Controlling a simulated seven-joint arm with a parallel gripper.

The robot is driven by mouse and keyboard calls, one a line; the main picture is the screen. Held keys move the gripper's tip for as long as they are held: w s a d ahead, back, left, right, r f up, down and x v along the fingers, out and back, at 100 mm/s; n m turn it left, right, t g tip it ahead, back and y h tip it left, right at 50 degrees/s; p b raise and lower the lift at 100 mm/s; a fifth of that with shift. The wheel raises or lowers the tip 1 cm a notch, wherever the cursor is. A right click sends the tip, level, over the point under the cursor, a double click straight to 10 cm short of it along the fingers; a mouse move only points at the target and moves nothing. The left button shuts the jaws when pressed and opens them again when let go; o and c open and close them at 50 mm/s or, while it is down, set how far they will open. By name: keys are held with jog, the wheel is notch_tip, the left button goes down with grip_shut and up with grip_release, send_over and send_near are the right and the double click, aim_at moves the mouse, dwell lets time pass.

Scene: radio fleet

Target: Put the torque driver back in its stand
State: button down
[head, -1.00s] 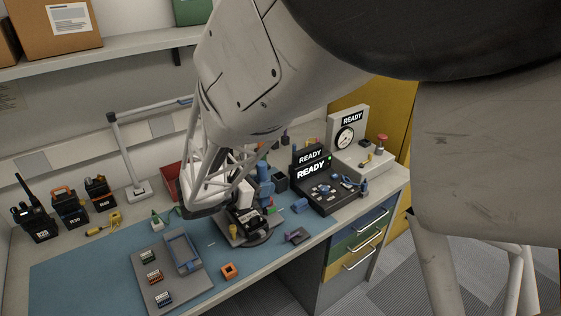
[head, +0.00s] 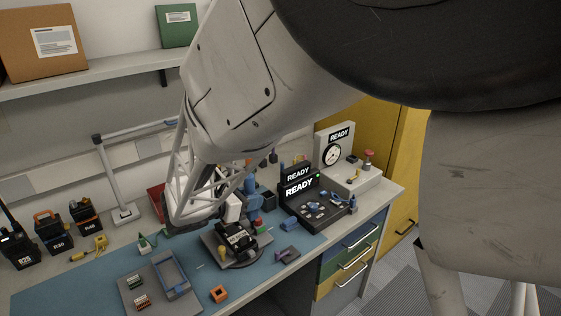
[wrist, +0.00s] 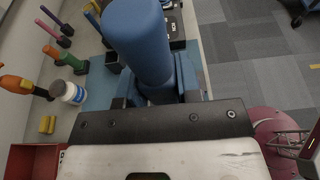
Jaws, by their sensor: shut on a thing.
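The torque driver appears as a thick blue cylinder (wrist: 140,45) filling the top middle of the wrist view. My gripper (wrist: 155,99) is shut on its lower part. In the head view the blue handle (head: 252,187) shows just right of my gripper, above the bench's back half. Its lower end is hidden by my gripper in the wrist view. A small dark open-topped holder (wrist: 113,62) stands left of the driver and may be its stand; I cannot tell for certain.
A red bin (wrist: 32,160) is near. A black radio (head: 237,238) sits on a round fixture. The READY console (head: 312,205) is to the right. The blue mat's (head: 75,287) front left is clear.

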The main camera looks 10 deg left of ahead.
jog(key=shift+w+a, duration=0.1)
jog(key=shift+w, duration=0.6)
send_over(268, 201)
jog(key=w, duration=0.3)
jog(key=f, duration=0.2)
jog(key=shift+s+a+r, duration=0.15)
jog(key=shift+a+r, duration=0.1)
notch_tip(268, 201, down, 6)
jog(key=shift+f, duration=0.2)
jog(key=shift+f, duration=1.8)
jog(key=shift+f, duration=0.1)
